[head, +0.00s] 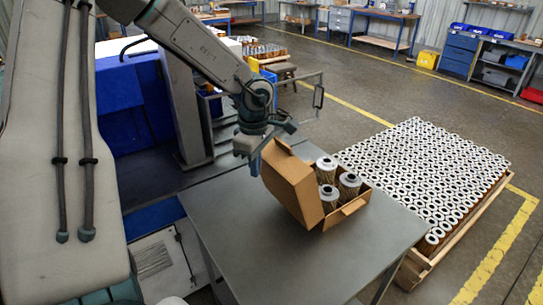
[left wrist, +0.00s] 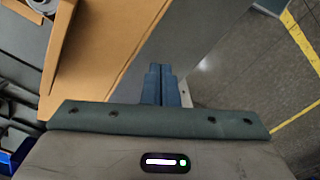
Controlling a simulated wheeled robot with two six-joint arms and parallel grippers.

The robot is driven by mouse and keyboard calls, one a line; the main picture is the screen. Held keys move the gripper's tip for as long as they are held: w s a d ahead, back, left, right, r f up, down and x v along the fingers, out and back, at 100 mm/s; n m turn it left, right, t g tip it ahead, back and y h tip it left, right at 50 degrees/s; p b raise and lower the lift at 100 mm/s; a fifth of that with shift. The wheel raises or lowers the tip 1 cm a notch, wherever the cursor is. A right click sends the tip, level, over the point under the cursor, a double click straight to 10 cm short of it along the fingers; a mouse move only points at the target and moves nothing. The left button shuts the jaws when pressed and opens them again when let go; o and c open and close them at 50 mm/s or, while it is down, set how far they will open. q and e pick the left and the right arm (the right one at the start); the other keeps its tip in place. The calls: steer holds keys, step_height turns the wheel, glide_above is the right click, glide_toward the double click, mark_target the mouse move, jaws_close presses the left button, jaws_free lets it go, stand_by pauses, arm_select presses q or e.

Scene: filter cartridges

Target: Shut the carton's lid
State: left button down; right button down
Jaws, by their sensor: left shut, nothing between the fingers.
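The open cardboard carton (head: 344,213) stands on the grey table and holds several filter cartridges (head: 348,182) with pale tops. Its lid (head: 292,190) is raised and leans out over the carton's left side. My left gripper (head: 254,167) is shut and empty, pointing down just left of the lid's upper edge. In the left wrist view the shut fingertips (left wrist: 161,74) are beside the cardboard lid (left wrist: 98,62); I cannot tell whether they touch it. One cartridge top shows at the upper left there. My right gripper is not in view.
The grey table (head: 290,265) has free room in front of and left of the carton. A pallet (head: 430,165) packed with cartridges stands on the floor to the right. A blue machine (head: 130,100) stands at the left.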

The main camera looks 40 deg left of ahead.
arm_select(q)
steer(key=shift+f+b, duration=0.6)
steer(key=shift+f, duration=0.05)
step_height(320, 180, up, 10)
steer(key=s+p, duration=0.2)
steer(key=p, duration=0.2)
steer(key=shift+a+p, duration=0.3)
steer(key=shift+p, duration=0.05)
stand_by(1.1)
